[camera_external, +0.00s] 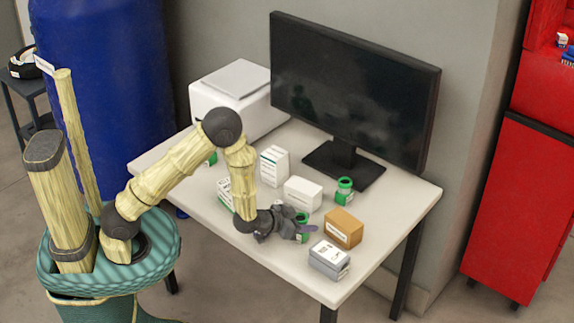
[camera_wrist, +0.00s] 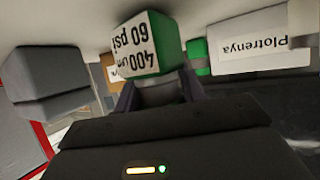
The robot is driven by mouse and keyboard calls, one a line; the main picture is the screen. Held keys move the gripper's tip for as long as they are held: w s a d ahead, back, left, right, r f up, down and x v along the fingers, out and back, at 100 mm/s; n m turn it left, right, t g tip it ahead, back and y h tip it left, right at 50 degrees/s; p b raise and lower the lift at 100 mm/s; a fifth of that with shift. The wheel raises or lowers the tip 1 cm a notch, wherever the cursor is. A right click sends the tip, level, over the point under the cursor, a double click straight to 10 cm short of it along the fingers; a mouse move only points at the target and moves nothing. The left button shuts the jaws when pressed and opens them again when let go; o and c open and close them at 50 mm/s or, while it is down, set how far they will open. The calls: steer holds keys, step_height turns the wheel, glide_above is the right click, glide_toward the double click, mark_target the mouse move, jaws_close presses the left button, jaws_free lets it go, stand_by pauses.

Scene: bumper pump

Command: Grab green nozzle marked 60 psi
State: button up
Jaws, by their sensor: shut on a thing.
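The green nozzle (camera_wrist: 168,45) has a white label reading "400 um 60 psi", upside down in the wrist view. My gripper (camera_wrist: 157,92) is shut on it, with one finger on each side of its lower part. In the external view my gripper (camera_external: 301,231) is low over the front part of the white table, and the green nozzle (camera_external: 303,217) shows partly behind the fingers. I cannot tell whether it touches the table. Another green nozzle (camera_external: 345,189) stands farther back, near the monitor's foot.
A brown box (camera_external: 343,228) and a grey box (camera_external: 329,260) stand close to my gripper's right. A white box (camera_external: 303,194) is just behind it. White-green boxes (camera_external: 273,166) stand farther left. A monitor (camera_external: 350,90) and white machine (camera_external: 235,97) fill the table's back. The table's front-left strip is clear.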

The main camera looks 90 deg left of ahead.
step_height(320, 180, up, 10)
steer(key=shift+f+p, duration=0.15)
steer(key=shift+p, duration=0.35)
stand_by(0.5)
